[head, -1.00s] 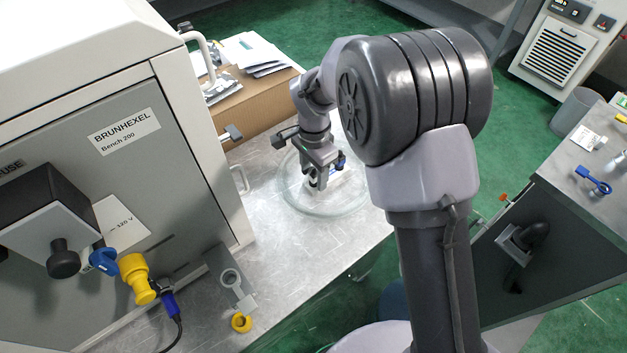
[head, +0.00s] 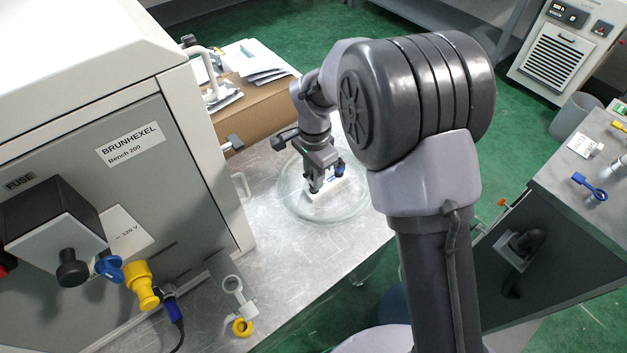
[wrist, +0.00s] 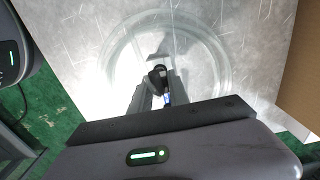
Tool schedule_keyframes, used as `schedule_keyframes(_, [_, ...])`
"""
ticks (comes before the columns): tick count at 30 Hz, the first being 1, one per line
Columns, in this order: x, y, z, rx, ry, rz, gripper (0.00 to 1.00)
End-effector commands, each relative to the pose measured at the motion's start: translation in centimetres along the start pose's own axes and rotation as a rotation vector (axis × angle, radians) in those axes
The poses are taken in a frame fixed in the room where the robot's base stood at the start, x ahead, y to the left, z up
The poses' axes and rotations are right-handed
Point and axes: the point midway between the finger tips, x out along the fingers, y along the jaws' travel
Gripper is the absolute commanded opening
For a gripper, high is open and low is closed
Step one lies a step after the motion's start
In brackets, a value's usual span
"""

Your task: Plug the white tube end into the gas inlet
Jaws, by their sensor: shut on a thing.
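A clear, whitish tube lies as a coil (head: 283,203) on the metal bench, and it also shows in the wrist view (wrist: 224,70). My gripper (head: 322,187) points down inside the coil. In the wrist view my gripper (wrist: 158,88) is shut on a small piece with a dark round top (wrist: 157,75) and a little blue beside it. I take this piece for the tube end; the fingers hide most of it. A grey stub fitting (head: 233,144) sticks out of the machine's side. I cannot tell if it is the gas inlet.
The grey machine (head: 200,160) fills the left, with a blue plug (head: 109,267) and a yellow plug (head: 141,283) on its front. A cardboard box (head: 262,105) with papers stands behind the coil. A bracket (head: 233,290) and yellow ring (head: 242,327) are near the bench's front edge.

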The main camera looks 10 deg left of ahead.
Motion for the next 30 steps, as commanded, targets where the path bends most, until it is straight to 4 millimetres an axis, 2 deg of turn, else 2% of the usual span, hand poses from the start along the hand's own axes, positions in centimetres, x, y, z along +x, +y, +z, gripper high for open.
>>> schedule_keyframes(21, [-4.2,0.0,0.0,0.000,0.000,-0.001,0.00])
schedule_keyframes(30, [-4.3,0.0,0.0,0.000,0.000,-0.001,0.00])
